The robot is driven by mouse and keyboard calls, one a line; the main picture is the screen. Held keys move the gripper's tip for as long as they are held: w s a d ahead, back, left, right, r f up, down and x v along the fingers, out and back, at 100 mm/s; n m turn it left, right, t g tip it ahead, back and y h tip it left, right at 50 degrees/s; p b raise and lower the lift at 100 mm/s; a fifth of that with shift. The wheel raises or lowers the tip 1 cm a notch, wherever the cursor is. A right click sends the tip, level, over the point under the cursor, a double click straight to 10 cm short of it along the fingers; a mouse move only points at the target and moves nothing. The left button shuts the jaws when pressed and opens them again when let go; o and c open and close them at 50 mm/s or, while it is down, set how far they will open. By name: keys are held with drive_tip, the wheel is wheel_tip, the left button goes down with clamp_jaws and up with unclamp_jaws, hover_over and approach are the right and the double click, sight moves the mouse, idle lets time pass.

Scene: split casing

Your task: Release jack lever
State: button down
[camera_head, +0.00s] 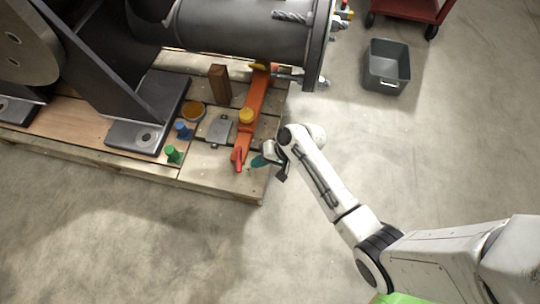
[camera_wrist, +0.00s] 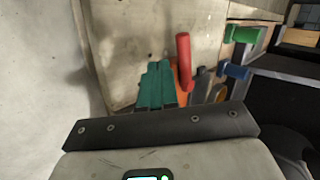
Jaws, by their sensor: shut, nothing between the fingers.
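The orange jack (camera_head: 250,110) lies on the wooden pallet under the end of the large grey cylindrical casing (camera_head: 230,28). Its red lever (camera_head: 239,157) is at the jack's near end. In the wrist view the red lever (camera_wrist: 184,58) is a bent rod standing just right of my fingers. My gripper (camera_head: 258,161) is just right of the lever in the head view. Its teal fingers (camera_wrist: 157,82) are together and empty in the wrist view. They partly hide the orange jack body behind them. I cannot tell whether a finger touches the lever.
A green clamp-like piece (camera_head: 173,154) and a blue one (camera_head: 183,130) stand left of the jack, near a grey plate (camera_head: 217,129) and an amber dish (camera_head: 193,111). A wooden block (camera_head: 219,83) stands behind. A grey bin (camera_head: 386,68) is on the floor. The floor in front is clear.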

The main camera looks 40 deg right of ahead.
sight(239, 159)
drive_tip(key=shift+w+a+f+b, duration=0.15)
drive_tip(key=shift+w+a+b, duration=0.3)
drive_tip(key=shift+w+a, duration=0.6)
drive_tip(key=shift+s+a, duration=0.1)
drive_tip(key=shift+a+m+p, duration=0.3)
drive_tip(key=shift+a+p, duration=0.05)
drive_tip(key=shift+p, duration=0.4)
drive_tip(key=shift+w+a+m+t, duration=0.25)
drive_tip(key=shift+w+m+t, duration=0.05)
drive_tip(key=shift+w+t, duration=0.1)
drive_tip(key=shift+p, duration=0.3)
